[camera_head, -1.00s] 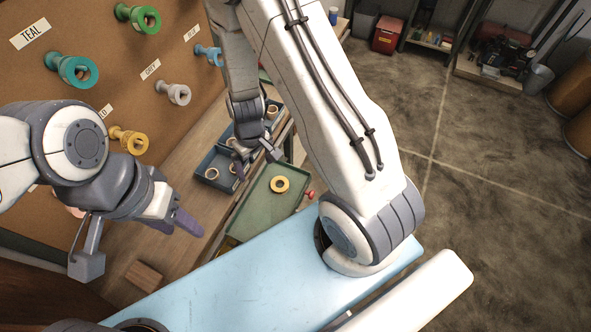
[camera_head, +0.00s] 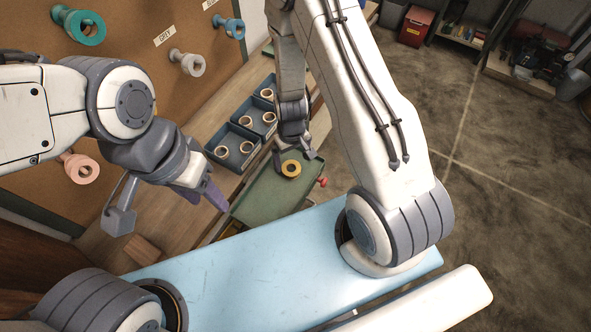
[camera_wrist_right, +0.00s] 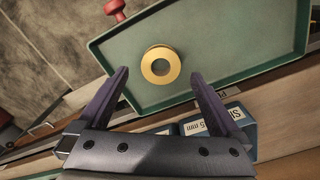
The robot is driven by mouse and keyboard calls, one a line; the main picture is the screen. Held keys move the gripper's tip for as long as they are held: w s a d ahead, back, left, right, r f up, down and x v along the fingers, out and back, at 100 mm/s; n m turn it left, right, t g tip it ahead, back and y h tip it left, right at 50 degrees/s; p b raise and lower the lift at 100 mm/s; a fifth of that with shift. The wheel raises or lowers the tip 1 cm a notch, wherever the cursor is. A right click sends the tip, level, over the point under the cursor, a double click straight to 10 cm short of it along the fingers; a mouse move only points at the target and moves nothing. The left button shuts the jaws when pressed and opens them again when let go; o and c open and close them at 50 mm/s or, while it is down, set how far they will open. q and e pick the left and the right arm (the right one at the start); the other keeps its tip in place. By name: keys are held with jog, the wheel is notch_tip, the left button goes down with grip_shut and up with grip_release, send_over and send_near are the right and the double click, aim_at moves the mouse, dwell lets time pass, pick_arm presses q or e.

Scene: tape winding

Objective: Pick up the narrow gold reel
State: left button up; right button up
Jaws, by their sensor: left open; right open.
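A gold reel (camera_head: 291,175), a flat ring with a round hole, lies in a green tray (camera_head: 263,200). In the right wrist view the gold reel (camera_wrist_right: 147,66) lies flat in the tray (camera_wrist_right: 225,45), just beyond the fingertips. My right gripper (camera_head: 295,155) is open and empty, its fingers over the tray close to the reel. In the right wrist view its two purple fingers (camera_wrist_right: 160,78) are spread wide, with the reel centred ahead of the gap. My left gripper (camera_head: 206,194) is open and empty, left of the tray.
Blue bins (camera_head: 240,134) with several small rings stand along the bench behind the tray. A red knob (camera_head: 322,182) sits at the tray's right side. A pegboard (camera_head: 120,80) with coloured spools rises at the left. A label shows on a bin (camera_wrist_right: 222,116) behind the right fingers.

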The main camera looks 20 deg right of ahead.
aim_at(291, 171)
notch_tip(291, 171, down, 4)
jog(key=b, duration=0.3)
jog(key=shift+w+a+f, duration=0.1)
jog(key=shift+w+f, duration=0.05)
jog(key=shift+f, duration=0.1)
jog(key=shift+r, duration=0.1)
jog(key=c, duration=1.3)
jog(key=shift+r, duration=0.1)
